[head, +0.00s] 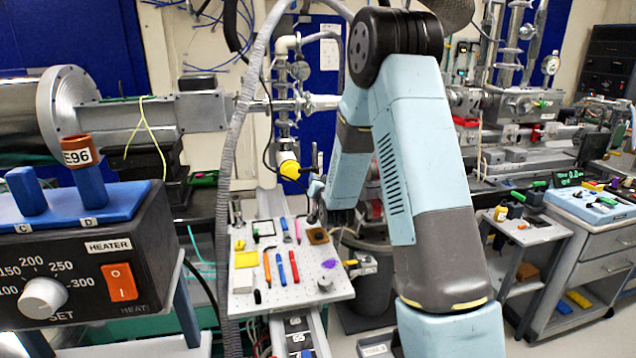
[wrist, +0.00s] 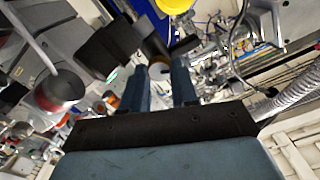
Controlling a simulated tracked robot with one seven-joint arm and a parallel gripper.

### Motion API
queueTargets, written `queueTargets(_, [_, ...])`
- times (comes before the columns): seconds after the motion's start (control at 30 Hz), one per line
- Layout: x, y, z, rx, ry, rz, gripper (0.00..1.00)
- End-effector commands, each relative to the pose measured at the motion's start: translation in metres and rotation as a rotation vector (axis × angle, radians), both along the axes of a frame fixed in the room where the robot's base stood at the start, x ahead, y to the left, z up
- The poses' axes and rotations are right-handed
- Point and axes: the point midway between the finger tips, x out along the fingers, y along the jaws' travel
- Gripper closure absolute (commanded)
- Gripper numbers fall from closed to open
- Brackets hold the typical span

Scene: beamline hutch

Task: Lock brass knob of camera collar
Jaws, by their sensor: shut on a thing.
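A white camera body with a yellow band (head: 290,165) is mounted on the beamline hardware above the pegboard tray, left of my forearm. My gripper (head: 316,188) is beside it, small and partly hidden by my own wrist. In the wrist view, my two blue-grey fingers (wrist: 160,88) stand on either side of a small round brass-coloured knob end (wrist: 159,71) on a dark stem, and are shut on it. A yellow round part (wrist: 174,4) shows at the top edge of the wrist view. The collar's clamping state cannot be told.
A white perforated tray (head: 290,297) with several pens and small tools lies below my gripper. A heater box (head: 80,265) with blue and brown parts on top fills the left front. Grey hose (head: 228,180) hangs left of the camera. A grey drawer cabinet (head: 590,250) stands right.

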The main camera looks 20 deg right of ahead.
Motion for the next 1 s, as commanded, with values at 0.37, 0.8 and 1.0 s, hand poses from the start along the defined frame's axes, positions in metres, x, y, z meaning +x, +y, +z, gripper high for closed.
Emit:
queueTargets(0.37, [-0.0002, -0.0034, -0.0012, 0.359, -0.010, -0.003, 1.00])
queueTargets(0.8, [-0.0004, -0.0054, -0.0029, 0.763, -0.022, -0.006, 1.00])
queueTargets(1.0, [-0.0004, -0.0057, -0.0038, 0.907, -0.026, -0.007, 1.00])
